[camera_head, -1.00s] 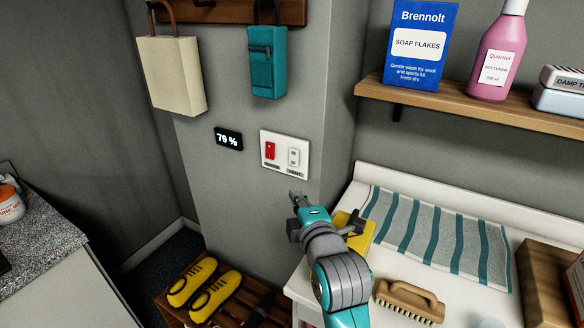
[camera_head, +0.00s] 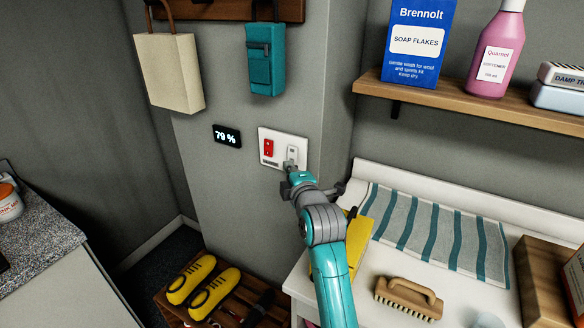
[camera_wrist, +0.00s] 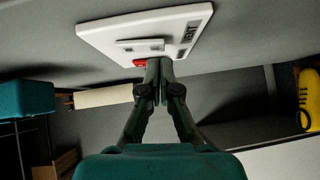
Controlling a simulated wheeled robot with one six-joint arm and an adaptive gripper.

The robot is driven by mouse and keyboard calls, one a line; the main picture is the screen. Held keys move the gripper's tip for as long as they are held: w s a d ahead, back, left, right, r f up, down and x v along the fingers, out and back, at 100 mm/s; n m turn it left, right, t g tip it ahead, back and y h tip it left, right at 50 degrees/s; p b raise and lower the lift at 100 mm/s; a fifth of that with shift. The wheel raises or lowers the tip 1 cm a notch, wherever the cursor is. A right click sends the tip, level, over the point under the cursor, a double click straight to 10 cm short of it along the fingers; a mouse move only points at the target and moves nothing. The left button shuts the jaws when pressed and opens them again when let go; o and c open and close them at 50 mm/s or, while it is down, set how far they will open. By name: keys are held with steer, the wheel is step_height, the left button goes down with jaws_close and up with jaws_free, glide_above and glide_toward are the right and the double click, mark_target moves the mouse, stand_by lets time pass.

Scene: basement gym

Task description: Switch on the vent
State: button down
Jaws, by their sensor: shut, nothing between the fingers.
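The white switch plate (camera_head: 284,148) is on the grey wall, with a red rocker (camera_head: 268,147) on the left and a white rocker (camera_head: 292,151) on the right. The wrist view shows the plate (camera_wrist: 110,37) from below, with a label ending in "NT" beside the white rocker (camera_wrist: 140,44). The red rocker's edge (camera_wrist: 139,63) shows behind my fingers. My gripper (camera_head: 289,166) is shut and empty, its tips at the lower part of the white rocker in the head view. It also shows in the wrist view (camera_wrist: 160,66). I cannot tell whether the tips touch it.
A black display (camera_head: 227,136) reads 79 %. A teal pouch (camera_head: 265,70) and a cream bag (camera_head: 168,72) hang above. Yellow shoes (camera_head: 203,284) sit on a slatted rack below. A shelf (camera_head: 470,107) and a counter with a striped towel (camera_head: 440,236) are at right.

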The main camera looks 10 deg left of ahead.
steer(key=shift+w+d, duration=0.25)
steer(key=shift+w, duration=0.25)
